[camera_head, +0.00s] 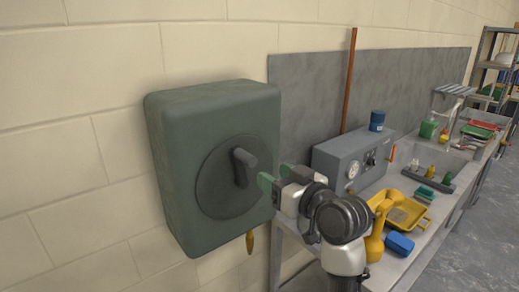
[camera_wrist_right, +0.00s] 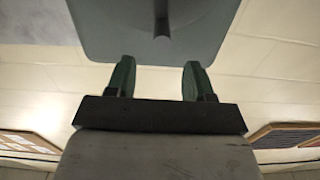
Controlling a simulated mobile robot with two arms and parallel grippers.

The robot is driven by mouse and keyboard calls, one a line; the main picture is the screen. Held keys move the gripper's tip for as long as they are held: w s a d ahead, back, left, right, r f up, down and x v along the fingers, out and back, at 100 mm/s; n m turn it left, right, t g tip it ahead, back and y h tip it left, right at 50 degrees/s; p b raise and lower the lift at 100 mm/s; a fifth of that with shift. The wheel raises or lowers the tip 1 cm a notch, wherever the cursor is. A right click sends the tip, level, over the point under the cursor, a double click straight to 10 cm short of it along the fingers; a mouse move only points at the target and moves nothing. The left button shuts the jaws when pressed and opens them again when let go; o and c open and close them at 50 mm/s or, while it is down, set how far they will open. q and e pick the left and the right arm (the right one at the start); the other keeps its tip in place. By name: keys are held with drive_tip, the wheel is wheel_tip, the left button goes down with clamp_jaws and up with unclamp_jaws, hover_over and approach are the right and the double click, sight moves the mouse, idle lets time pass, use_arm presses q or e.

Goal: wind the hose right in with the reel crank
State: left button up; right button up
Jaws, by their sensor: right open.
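The hose reel (camera_head: 165,165) is a dark green-grey box on the block wall, with a round disc (camera_head: 215,195) on its front. The crank (camera_head: 241,165) stands out from that disc. A short yellow piece (camera_head: 250,243), perhaps the hose end, hangs below the reel's right corner. My right gripper (camera_head: 268,187) is open and empty just right of the crank, apart from it. In the right wrist view its green fingers (camera_wrist_right: 159,80) are spread below the reel (camera_wrist_right: 110,35) and the crank (camera_wrist_right: 162,18). My left gripper is out of view.
A bench (camera_head: 400,272) runs along the wall to the right. It holds a grey machine with a gauge (camera_head: 345,160), a yellow tray (camera_head: 408,214), a blue block (camera_head: 399,244) and a blue tin (camera_head: 377,120). A brown pole (camera_head: 349,80) leans behind. Clear floor lies at right.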

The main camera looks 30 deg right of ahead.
sight(248, 159)
drive_tip(key=shift+w+a+r+p, duration=0.4)
drive_tip(key=shift+w+a+p, duration=0.1)
drive_tip(key=shift+w, duration=0.2)
drive_tip(key=w, duration=0.1)
drive_tip(key=w+p, duration=0.1)
drive_tip(key=w, duration=0.1)
drive_tip(key=shift+w+a, duration=0.2)
drive_tip(key=shift+w, duration=0.05)
drive_tip(key=w, duration=0.1)
drive_tip(key=w+p, duration=0.1)
drive_tip(key=w, duration=0.2)
drive_tip(key=shift+w+a+f+p, duration=0.2)
drive_tip(key=shift+w+f+p, duration=0.05)
drive_tip(key=shift+w+p, duration=0.05)
drive_tip(key=shift+c, duration=0.2)
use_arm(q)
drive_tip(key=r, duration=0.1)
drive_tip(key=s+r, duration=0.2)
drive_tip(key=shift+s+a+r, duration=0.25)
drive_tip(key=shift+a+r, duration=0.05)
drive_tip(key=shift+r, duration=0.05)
use_arm(e)
clamp_jaws()
